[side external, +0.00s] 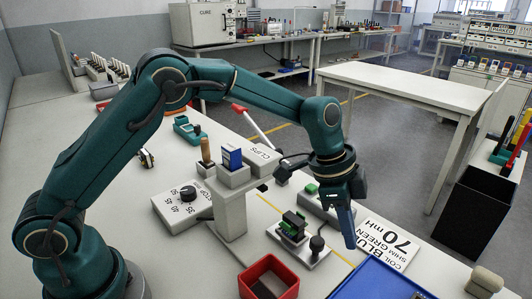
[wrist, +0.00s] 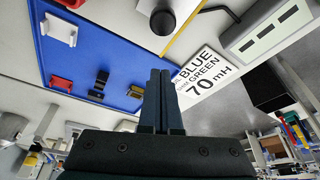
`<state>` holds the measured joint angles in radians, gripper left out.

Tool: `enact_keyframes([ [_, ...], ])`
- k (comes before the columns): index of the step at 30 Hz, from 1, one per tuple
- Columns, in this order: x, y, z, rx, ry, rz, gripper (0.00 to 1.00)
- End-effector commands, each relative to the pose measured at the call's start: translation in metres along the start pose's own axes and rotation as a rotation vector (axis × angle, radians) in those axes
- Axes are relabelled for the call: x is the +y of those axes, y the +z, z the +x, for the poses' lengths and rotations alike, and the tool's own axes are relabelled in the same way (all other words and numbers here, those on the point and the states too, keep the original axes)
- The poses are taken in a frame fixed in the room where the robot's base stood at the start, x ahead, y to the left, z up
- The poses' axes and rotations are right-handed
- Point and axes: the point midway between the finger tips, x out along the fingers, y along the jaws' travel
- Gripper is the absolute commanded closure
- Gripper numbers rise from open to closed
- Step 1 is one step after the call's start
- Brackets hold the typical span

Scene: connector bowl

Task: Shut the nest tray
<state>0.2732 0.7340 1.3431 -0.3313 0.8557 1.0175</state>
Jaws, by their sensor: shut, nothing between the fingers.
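A light grey plate, which looks like the nest tray (side external: 312,257), lies on the bench in the side view with a green and black block (side external: 293,225) on it. A black round knob (side external: 317,243) stands up from its right end; the knob also shows at the top of the wrist view (wrist: 162,20). I cannot tell how far the tray is slid out. My gripper (side external: 349,244) points down to the right of the knob, apart from it in the picture. Its fingers are together and empty, also in the wrist view (wrist: 160,73).
A blue tray (side external: 372,281) with small connectors lies at the front right. A printed card (side external: 388,243) is beside it. A red bin (side external: 268,262) stands in front. A grey post (side external: 230,213), a dial box (side external: 178,208) and a box with a green button (side external: 322,203) are close by.

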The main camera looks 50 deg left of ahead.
Motion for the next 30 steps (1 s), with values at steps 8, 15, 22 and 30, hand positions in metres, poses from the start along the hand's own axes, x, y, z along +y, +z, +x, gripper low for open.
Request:
enact_keyframes([
  [8, -0.001, 0.0, -0.054, 0.004, -0.005, -0.001, 1.0],
  [15, 0.0, 0.001, -0.081, 0.001, -0.002, -0.002, 1.0],
  [22, -0.002, 0.01, -0.083, -0.04, -0.015, -0.204, 1.0],
  [30, 0.013, 0.042, -0.068, -0.24, -0.208, -0.637, 1.0],
])
